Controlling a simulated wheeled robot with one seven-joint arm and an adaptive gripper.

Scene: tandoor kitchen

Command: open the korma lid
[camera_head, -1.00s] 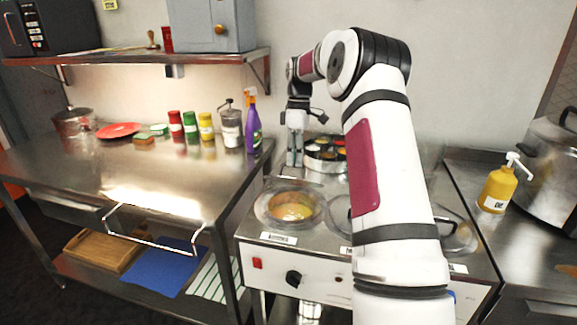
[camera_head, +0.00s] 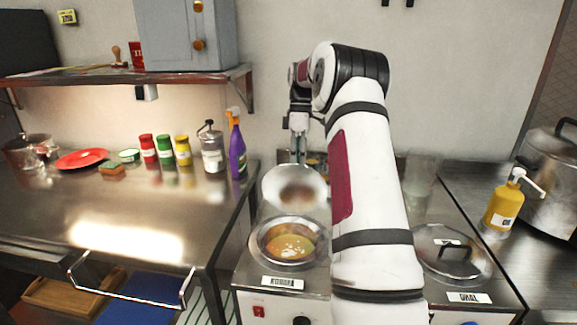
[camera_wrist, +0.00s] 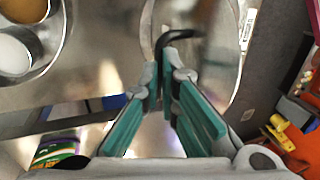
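The korma pot (camera_head: 291,243) is set in the counter behind the KORMA label (camera_head: 283,283), its orange-brown food in plain view. The round, shiny korma lid (camera_head: 295,188) stands tilted up behind the pot, clear of its opening. My gripper (camera_head: 298,155) is at the lid's far upper side, its fingertips partly hidden in the head view. In the wrist view, the teal fingers of my gripper (camera_wrist: 163,75) are close together on the black lid handle (camera_wrist: 176,38). Part of the lid (camera_wrist: 205,35) shows beside them.
The dal pot's lid (camera_head: 452,252) is down at the right. A yellow pump bottle (camera_head: 502,207) and a large steel pot (camera_head: 552,180) stand farther right. A purple spray bottle (camera_head: 237,150) is at the left. My arm hides the middle of the counter.

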